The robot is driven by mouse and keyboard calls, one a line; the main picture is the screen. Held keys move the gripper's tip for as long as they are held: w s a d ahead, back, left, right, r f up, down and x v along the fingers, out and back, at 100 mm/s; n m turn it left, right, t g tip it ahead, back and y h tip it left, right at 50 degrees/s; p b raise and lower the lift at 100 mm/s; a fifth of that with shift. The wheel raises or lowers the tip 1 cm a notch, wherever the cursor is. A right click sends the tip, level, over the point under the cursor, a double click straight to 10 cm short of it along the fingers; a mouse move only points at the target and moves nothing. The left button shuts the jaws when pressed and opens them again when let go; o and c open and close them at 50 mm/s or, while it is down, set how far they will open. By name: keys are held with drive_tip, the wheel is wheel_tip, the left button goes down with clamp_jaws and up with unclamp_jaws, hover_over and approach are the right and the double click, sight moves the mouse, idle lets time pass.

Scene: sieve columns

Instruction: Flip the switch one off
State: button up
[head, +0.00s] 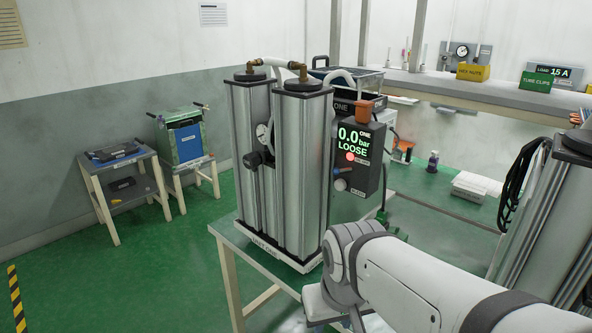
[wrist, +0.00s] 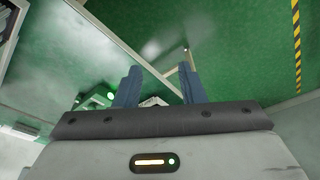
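The unit labelled ONE, a pair of tall metal columns (head: 300,170), stands on a green-topped table (head: 228,232) in the head view. Its dark control box (head: 372,160) faces me on the right and reads 0.0 bar LOOSE. A round red light or button (head: 350,157) glows there, with a pale knob (head: 340,184) below it. I cannot tell which part is the switch or its position. My gripper (wrist: 161,78) is open, with two blue-grey fingers apart and nothing visibly held between them. In the head view my arm hides it, low in front of the unit.
A second column unit (head: 550,220) with black cables stands at the right. A shelf (head: 480,92) behind carries yellow and green bins. Two small stands (head: 110,170) are at the left. Green floor (head: 120,275) is open at the front left.

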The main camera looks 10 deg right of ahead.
drive_tip(key=shift+o, duration=0.5)
drive_tip(key=n+t+h+b, duration=1.15)
drive_tip(key=n+b, duration=0.55)
drive_tip(key=b, duration=0.6)
approach(334, 173)
drive_tip(key=d, duration=0.1)
drive_tip(key=shift+y, duration=0.35)
drive_tip(key=x, duration=0.8)
drive_tip(key=shift+w+a+r, duration=0.1)
drive_tip(key=shift+r, duration=0.05)
drive_tip(key=shift+c, duration=0.2)
drive_tip(key=shift+a, duration=0.1)
clamp_jaws()
